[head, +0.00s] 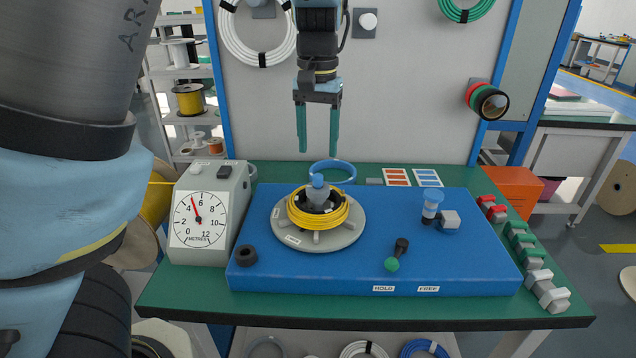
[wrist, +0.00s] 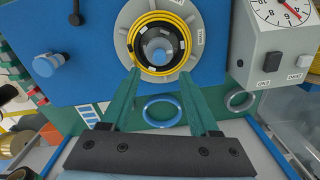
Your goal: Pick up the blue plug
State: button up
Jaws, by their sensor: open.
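A blue plug with a rounded top (head: 318,182) stands upright in the black hub at the middle of a yellow cable coil (head: 345,212). The coil lies on a round grey turntable (head: 350,237). In the wrist view the plug (wrist: 158,56) shows from above, inside the coil (wrist: 140,22). My gripper (head: 318,152) is open and empty, fingers pointing down, above and apart from the plug. In the wrist view the fingertips (wrist: 160,72) appear either side of the coil's near edge. The plug's lower part is hidden in the hub.
A blue ring (head: 345,165) lies behind the turntable. A dial box (head: 207,252) is at left, colored clips (head: 521,238) at right.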

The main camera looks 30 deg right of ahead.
aim_at(318, 175)
jog(key=shift+s+a+f+p, duration=0.1)
jog(key=shift+f+p, duration=0.15)
jog(key=shift+f, duration=1.5)
jog(key=shift+s+f+p, duration=0.1)
jog(key=shift+f+p, duration=0.1)
jog(key=shift+f, duration=1.55)
jog(key=shift+c, duration=0.3)
grip_shut()
